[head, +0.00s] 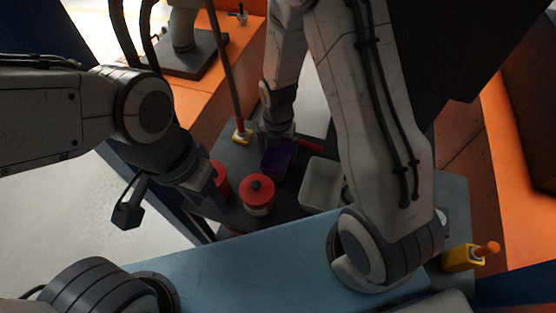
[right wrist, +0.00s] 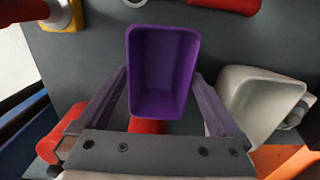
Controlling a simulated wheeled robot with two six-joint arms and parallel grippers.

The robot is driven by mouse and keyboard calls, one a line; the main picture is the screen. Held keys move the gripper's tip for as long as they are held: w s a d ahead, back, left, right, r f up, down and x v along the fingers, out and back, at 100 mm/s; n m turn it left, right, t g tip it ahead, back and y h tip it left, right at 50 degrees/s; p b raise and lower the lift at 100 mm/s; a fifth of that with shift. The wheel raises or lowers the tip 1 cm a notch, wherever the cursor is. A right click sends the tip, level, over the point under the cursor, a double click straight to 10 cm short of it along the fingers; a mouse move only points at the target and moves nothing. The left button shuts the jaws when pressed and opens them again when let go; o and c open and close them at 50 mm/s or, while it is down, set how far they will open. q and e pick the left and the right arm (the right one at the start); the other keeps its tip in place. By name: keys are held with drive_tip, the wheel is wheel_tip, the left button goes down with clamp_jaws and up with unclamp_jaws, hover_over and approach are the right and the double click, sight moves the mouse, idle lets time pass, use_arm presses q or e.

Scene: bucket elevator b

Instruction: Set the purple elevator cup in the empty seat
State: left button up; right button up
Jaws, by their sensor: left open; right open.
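The purple elevator cup (head: 279,157) stands on the dark grey table in the head view. In the right wrist view the cup (right wrist: 163,70) shows its open, empty top. My right gripper (head: 277,141) is at the cup; in the wrist view its open fingers (right wrist: 160,78) reach along both sides of it, and I cannot tell whether they touch. My left gripper (head: 211,196) is open at the table's left side, close to a red part (head: 219,178). I cannot make out the empty seat in either view.
A pale grey bin (head: 320,184) stands right of the cup. A red-lidded canister (head: 257,191) stands to its front left. A pole on a yellow-white base (head: 241,136) is behind left, and a red bar (head: 311,147) lies behind right. A yellow block (head: 461,258) is at far right.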

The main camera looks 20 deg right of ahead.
drive_tip(key=shift+f, duration=0.4)
clamp_jaws()
drive_tip(key=shift+r, duration=0.1)
drive_tip(key=shift+r, duration=0.1)
